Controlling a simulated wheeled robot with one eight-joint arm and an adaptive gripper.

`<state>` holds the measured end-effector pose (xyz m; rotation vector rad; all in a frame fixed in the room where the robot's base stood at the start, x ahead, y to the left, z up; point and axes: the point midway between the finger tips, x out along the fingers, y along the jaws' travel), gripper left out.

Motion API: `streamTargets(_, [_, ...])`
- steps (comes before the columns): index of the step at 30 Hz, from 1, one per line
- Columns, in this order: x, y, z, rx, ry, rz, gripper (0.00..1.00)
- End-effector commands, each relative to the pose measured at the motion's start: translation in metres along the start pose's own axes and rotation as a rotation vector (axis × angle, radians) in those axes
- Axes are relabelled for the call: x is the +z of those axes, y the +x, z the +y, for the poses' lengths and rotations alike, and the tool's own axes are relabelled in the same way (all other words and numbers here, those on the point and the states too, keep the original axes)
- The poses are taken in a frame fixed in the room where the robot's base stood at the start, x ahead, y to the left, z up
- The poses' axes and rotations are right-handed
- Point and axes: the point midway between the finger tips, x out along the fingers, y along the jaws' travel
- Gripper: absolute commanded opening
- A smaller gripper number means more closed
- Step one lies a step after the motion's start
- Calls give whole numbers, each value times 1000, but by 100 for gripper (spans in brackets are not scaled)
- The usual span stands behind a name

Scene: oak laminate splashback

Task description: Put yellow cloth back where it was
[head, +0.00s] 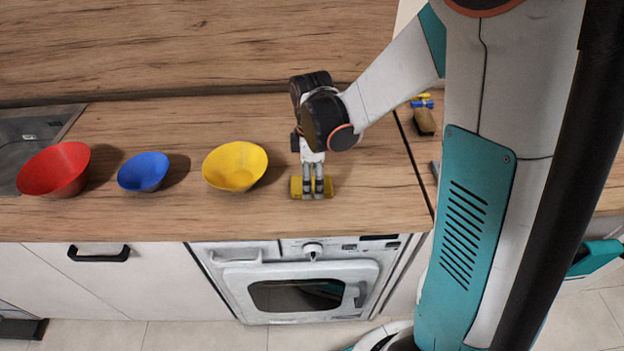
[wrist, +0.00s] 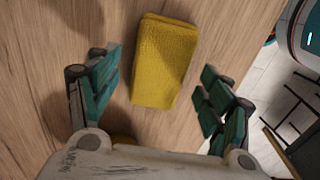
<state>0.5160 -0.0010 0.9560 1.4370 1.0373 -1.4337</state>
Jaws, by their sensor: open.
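The yellow cloth (wrist: 163,60) is a folded, roughly rectangular block lying flat on the wooden counter. In the head view the cloth (head: 296,187) shows at the right part of the counter, partly hidden behind my gripper. My gripper (head: 313,194) points down over the cloth. In the wrist view my gripper (wrist: 162,97) is open, with its teal fingers spread to either side of the cloth and none seen touching it. I cannot tell how far above the counter the fingertips are.
A red bowl (head: 54,170), a blue bowl (head: 143,173) and a yellow bowl (head: 235,167) stand in a row to the left. A sink (head: 33,130) is at the far left. The counter's front edge is close to the cloth. Small items (head: 424,115) lie beyond the counter seam, right.

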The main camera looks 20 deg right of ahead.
Motion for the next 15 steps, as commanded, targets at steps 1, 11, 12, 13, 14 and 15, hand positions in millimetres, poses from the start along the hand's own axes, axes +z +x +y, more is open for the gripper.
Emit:
streamTargets(1, [0,-14,-1,0,0,0,73])
streamTargets(11, [0,-78,0,0,0,0,73])
streamTargets(12, [0,-82,0,0,0,0,73])
streamTargets(13, [0,-86,0,0,0,0,73])
streamTargets(14, [0,-88,0,0,0,0,73])
streamTargets(15, [0,-91,0,0,0,0,73])
